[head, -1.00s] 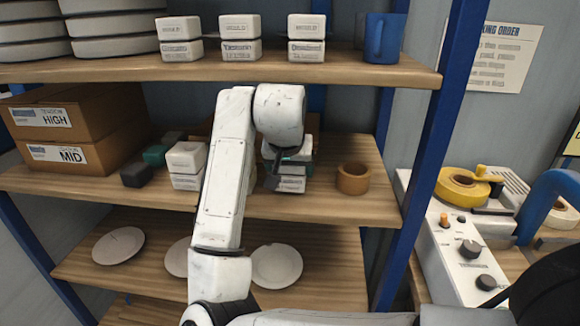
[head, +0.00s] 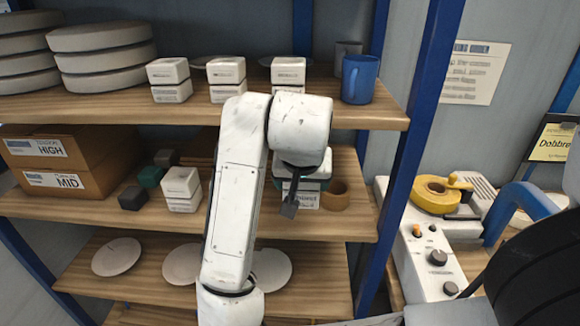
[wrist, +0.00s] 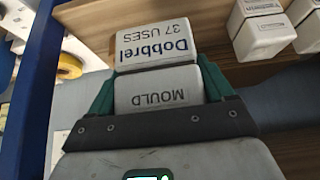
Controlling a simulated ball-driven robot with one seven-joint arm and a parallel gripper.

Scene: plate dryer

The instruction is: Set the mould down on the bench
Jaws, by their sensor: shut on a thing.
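In the wrist view, my gripper (wrist: 158,88) has its green fingers shut on the mould (wrist: 155,60), a pale two-part block marked "MOULD" and "Dobbrel 37 USES". In the head view, my gripper (head: 297,190) is in front of the middle shelf. The mould (head: 308,198) shows behind its dark finger, overlapping the tan ring, and is partly hidden by my arm.
A blue shelf post (head: 412,150) stands between the shelves and the machine. The tan ring (head: 335,195) and a pale block stack (head: 181,188) are on the middle shelf. More blocks and a blue mug (head: 360,80) stand above. A yellow "Dobbre…" sign (head: 553,142) is at the far right.

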